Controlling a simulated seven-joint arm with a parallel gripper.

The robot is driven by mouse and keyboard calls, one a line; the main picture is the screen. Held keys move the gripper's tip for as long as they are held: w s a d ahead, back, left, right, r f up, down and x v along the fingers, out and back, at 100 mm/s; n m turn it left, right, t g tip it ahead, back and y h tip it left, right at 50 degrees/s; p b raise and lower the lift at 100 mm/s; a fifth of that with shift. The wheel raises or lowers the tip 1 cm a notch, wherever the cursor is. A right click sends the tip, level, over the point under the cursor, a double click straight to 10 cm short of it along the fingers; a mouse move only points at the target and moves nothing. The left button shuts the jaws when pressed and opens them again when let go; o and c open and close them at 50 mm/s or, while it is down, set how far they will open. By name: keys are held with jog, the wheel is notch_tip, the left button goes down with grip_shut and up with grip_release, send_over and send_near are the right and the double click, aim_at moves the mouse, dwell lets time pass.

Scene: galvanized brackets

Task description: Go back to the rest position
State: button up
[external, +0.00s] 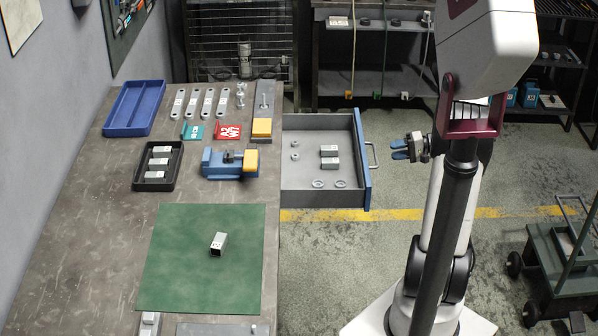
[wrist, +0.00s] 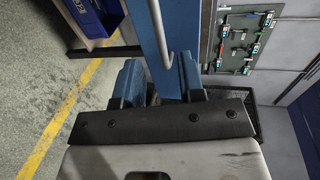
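My gripper (external: 393,149) hangs over the floor just right of the open drawer (external: 324,200), level with its handle (external: 374,155). Its blue fingers point left toward the drawer, and a small gap shows between fingertips and handle in the external view. In the wrist view my gripper (wrist: 158,65) has its two fingers spread apart with nothing held between them. The grey handle bar (wrist: 157,35) and the blue drawer front (wrist: 183,30) show just beyond the fingers.
The drawer, pulled out from the workbench (external: 110,225), holds grey brackets (external: 329,151) and rings. On the bench are a green mat (external: 175,265) with one bracket (external: 218,243), a black tray (external: 139,178), a blue tray (external: 134,108) and a blue vise (external: 222,168). A cart (external: 562,250) stands right.

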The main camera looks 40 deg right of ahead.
jog(key=w+a+r+n+g+h, duration=0.1)
jog(key=a+r+n+g, duration=0.3)
jog(key=a+r, duration=0.8)
jog(key=w+a+r+n+g+h, duration=0.1)
jog(key=a+r+g, duration=0.65)
jog(key=a, duration=0.75)
jog(key=s+a+r+n+t+h, duration=0.1)
jog(key=s+a+r+h, duration=0.3)
jog(key=s+a+r, duration=0.4)
jog(key=s+a+r+n+t+h, duration=0.2)
jog(key=s+a+r+h, duration=0.3)
jog(key=s+a+r, duration=0.3)
jog(key=s+a, duration=0.4)
jog(key=a, duration=0.1)
jog(key=shift+a+r+n, duration=0.25)
jog(key=shift+a+n, duration=0.05)
jog(key=shift+n, duration=0.1)
